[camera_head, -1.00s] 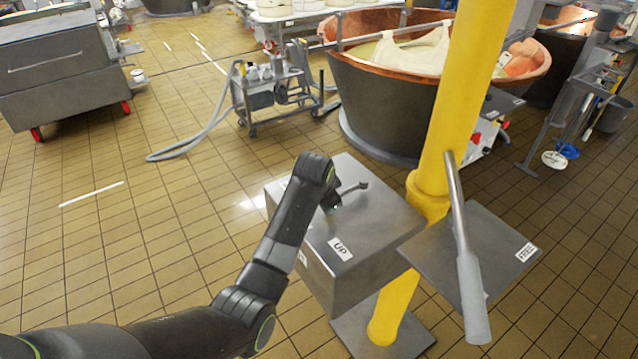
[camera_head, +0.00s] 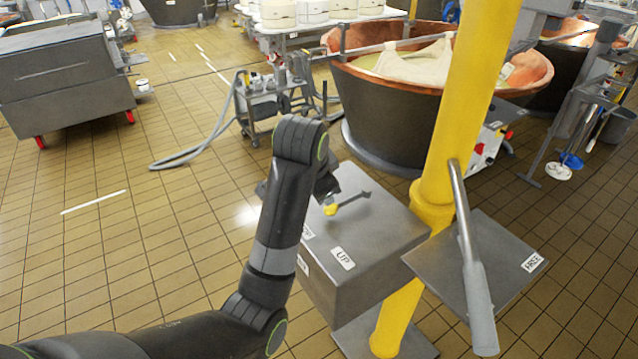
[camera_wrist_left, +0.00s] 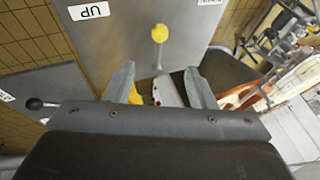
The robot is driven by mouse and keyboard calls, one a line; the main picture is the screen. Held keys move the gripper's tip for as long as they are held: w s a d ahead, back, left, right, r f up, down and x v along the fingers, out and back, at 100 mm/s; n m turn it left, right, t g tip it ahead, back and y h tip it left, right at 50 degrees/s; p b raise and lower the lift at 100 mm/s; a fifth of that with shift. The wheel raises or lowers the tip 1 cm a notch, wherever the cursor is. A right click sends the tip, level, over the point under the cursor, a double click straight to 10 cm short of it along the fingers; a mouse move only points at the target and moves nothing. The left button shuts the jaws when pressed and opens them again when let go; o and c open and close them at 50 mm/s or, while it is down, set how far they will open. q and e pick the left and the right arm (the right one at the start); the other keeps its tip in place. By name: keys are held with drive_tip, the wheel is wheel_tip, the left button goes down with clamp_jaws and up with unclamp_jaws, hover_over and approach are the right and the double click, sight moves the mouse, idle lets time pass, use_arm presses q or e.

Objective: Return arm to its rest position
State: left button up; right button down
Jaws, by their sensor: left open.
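My left arm (camera_head: 280,210) comes in from the lower left in the head view and bends over a grey metal box marked UP (camera_head: 365,235). Its gripper is mostly hidden behind the wrist there. In the left wrist view my left gripper (camera_wrist_left: 160,82) is open, with its two fingers apart and nothing between them. A small lever with a yellow knob (camera_head: 331,210) stands on the box, just right of my wrist. The knob also shows in the left wrist view (camera_wrist_left: 159,34), ahead of the fingertips and apart from them. My right gripper is not in view.
A yellow post (camera_head: 455,120) rises beside the box. A long grey-handled lever (camera_head: 479,300) stands over a plate labelled FREE (camera_head: 500,250). A copper vat (camera_head: 400,110) and a wheeled pump cart (camera_head: 270,100) are behind.

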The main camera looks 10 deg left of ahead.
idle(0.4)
use_arm(q)
drive_tip(key=s+a+f+n+g, duration=0.1)
drive_tip(key=s+a+f+n, duration=0.2)
drive_tip(key=s+a+f, duration=0.4)
drive_tip(key=s+a+f+n, duration=0.3)
drive_tip(key=s+a+f, duration=0.1)
drive_tip(key=s+f, duration=0.5)
drive_tip(key=s+a+f+n+g+y, duration=0.1)
drive_tip(key=s+a+f+n, duration=0.15)
drive_tip(key=s, duration=0.75)
drive_tip(key=s+a+f+n+y, duration=0.1)
drive_tip(key=s+a+f+n, duration=0.2)
drive_tip(key=s, duration=0.6)
wheel_tip(320, 180, down, 27)
drive_tip(key=s+a+m+g+b, duration=0.1)
drive_tip(key=a+g+b, duration=0.1)
drive_tip(key=s+d+f+g+b, duration=0.1)
drive_tip(key=s+f+b, duration=0.1)
drive_tip(key=s+f, duration=1.3)
wheel_tip(320, 180, down, 2)
drive_tip(key=shift+f+h, duration=0.15)
drive_tip(key=shift+h, duration=0.25)
